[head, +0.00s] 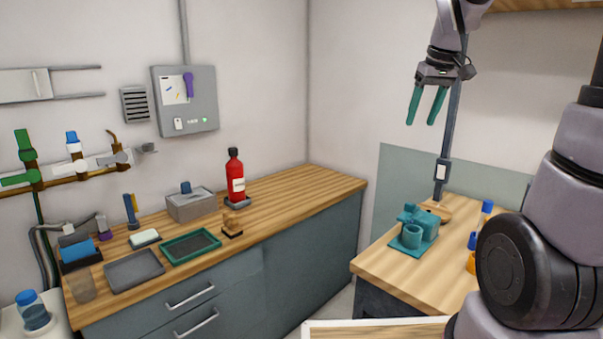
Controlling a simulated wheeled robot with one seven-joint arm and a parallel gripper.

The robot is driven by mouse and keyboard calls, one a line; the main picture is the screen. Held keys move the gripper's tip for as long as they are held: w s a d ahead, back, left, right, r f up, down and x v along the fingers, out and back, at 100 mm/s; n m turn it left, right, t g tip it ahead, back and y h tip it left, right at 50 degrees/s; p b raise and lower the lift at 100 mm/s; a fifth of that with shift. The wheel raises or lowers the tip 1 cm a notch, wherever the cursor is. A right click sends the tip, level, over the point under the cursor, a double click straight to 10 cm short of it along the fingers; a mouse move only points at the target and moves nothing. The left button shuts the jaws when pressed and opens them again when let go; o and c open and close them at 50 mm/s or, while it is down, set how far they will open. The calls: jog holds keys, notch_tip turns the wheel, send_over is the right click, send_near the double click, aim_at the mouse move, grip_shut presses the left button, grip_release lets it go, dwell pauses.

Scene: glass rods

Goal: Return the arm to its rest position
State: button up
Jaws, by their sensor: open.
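My gripper (424,106) hangs in the upper right of the head view, fingers pointing down. Its two teal fingers are apart and nothing shows between them. It is well above the right-hand wooden table (385,270), clear of everything on it. My arm comes in along the right side of the view and partly hides that table's right end.
A teal device (415,233) stands on the right table, with blue and orange pieces near its right side. The left counter (290,197) holds a red bottle (235,178), a grey box (190,204) and trays. A grey pole (447,150) rises behind my gripper.

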jog(key=s+a+r+m+t, duration=0.1)
jog(key=s+a+m, duration=0.1)
jog(key=s, duration=0.6)
jog(key=s+a+r+m+t+y, duration=0.1)
jog(key=s+m, duration=0.3)
jog(key=s, duration=0.5)
jog(key=shift+s+a+r+t, duration=0.15)
jog(key=shift+a+r+t, duration=0.4)
jog(key=shift+t, duration=0.05)
dwell(0.5)
